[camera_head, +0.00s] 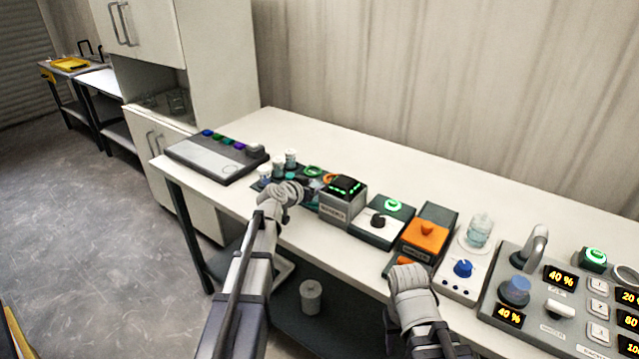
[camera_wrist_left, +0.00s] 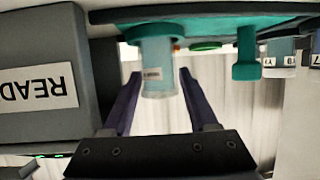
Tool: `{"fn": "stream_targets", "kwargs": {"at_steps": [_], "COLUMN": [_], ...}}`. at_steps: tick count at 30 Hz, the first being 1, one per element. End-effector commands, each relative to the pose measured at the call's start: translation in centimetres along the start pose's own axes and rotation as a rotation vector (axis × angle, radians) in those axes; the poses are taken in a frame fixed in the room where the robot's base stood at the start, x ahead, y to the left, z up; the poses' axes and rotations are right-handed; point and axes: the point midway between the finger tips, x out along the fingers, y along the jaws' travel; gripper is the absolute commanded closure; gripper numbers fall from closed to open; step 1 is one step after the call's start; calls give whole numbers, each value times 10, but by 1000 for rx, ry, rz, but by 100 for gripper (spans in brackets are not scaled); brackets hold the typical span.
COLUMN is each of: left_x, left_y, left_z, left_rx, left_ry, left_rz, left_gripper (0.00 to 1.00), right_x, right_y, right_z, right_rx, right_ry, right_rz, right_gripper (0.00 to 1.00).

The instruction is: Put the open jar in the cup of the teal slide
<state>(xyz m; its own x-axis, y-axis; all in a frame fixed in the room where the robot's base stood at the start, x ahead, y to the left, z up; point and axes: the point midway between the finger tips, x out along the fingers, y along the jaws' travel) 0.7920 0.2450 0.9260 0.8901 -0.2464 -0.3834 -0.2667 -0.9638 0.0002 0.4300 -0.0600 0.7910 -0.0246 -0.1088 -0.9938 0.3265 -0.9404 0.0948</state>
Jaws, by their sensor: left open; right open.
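In the left wrist view, which is upside down, a clear open jar (camera_wrist_left: 157,82) with a barcode label and pale blue contents has its base in a teal cup (camera_wrist_left: 143,32). The teal slide's knobbed handle (camera_wrist_left: 246,58) is to the right of it. My left gripper (camera_wrist_left: 159,72) is open, with one finger on each side of the jar and gaps visible. In the head view my left gripper (camera_head: 288,190) is over the dark rack, and its wrist hides the jar. My right gripper (camera_head: 408,275) is at the bench's front edge; its fingers are hard to make out.
Several small jars (camera_head: 278,164) stand at the rack's left. A grey reader box (camera_head: 343,204) is close on the right. Further right are an orange device (camera_head: 428,236), a glass jar (camera_head: 479,231) and a control panel (camera_head: 545,300). A grey button tray (camera_head: 215,158) lies left.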

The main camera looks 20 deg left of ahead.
Motion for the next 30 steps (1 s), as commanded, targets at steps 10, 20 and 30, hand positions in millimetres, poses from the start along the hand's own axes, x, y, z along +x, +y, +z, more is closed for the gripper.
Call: {"fn": "stream_targets", "kwargs": {"at_steps": [10, 20, 30], "left_x": [-74, -95, -95], "left_y": [1, 0, 0], "left_z": [-2, 0, 0], "left_rx": [-1, 0, 0], "left_ry": [0, 1, 1], "left_rz": [-2, 0, 0], "left_gripper": [40, 40, 40], "right_x": [-30, -37, -36], "right_y": [3, 4, 3], "right_z": [2, 2, 2], "right_rx": [0, 1, 1], "right_ry": [0, 0, 0], "right_rz": [0, 0, 0], "right_gripper": [50, 50, 50]}}
